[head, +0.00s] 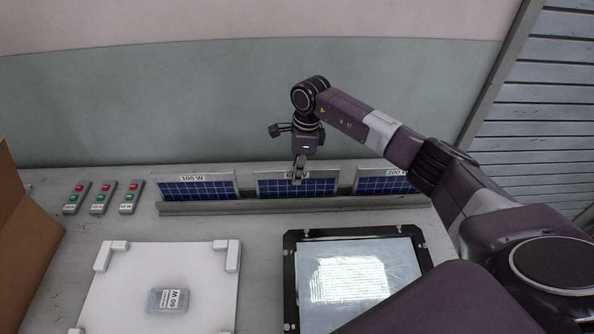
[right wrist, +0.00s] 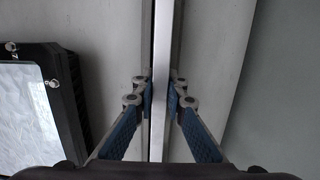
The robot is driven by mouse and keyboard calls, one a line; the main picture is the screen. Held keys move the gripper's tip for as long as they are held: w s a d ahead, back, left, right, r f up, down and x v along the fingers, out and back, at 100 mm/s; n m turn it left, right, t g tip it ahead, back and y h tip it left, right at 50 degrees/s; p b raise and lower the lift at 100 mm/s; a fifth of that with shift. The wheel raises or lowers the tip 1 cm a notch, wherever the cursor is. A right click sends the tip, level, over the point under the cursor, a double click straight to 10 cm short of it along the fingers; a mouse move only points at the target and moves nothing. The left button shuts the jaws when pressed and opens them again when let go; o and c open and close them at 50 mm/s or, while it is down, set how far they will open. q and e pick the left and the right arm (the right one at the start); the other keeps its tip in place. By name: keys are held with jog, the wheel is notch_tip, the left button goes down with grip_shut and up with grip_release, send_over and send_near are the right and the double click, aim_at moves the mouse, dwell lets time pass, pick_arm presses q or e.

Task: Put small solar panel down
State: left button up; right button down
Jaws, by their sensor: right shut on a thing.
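The small solar panel (head: 270,188) is the middle one of three blue panels in the head view. Its label is partly hidden by my gripper and only a "6" can be made out. My right gripper (head: 299,172) is shut on its top edge from above. In the right wrist view the two fingers (right wrist: 161,98) pinch the panel's pale edge (right wrist: 160,130) from both sides. The panel stands nearly upright in line with its neighbours, its lower edge behind the front lip of the grey rack (head: 250,206). Whether it bears on the rack floor is hidden. My left gripper is not in view.
The 100 W panel (head: 197,190) and the 200 W panel (head: 385,185) stand on either side in the rack. In front are a white board (head: 120,285) with a 60 W box (head: 168,301) and a black-framed floodlight housing (head: 290,270). Several button boxes (head: 103,198) and a cardboard box (head: 25,245) are left.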

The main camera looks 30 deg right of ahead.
jog(key=c, duration=2)
grip_release()
jog(key=shift+o, duration=0.2)
jog(key=r+b, duration=0.1)
jog(key=r, duration=0.2)
jog(key=r+b, duration=0.1)
jog(key=r, duration=0.3)
jog(key=d+r+b, duration=0.1)
jog(key=r, duration=0.3)
jog(key=shift+s+d+b, duration=0.1)
jog(key=shift+s+b, duration=0.1)
jog(key=shift+b, duration=0.15)
jog(key=shift+s+r, duration=0.1)
jog(key=shift+r, duration=0.45)
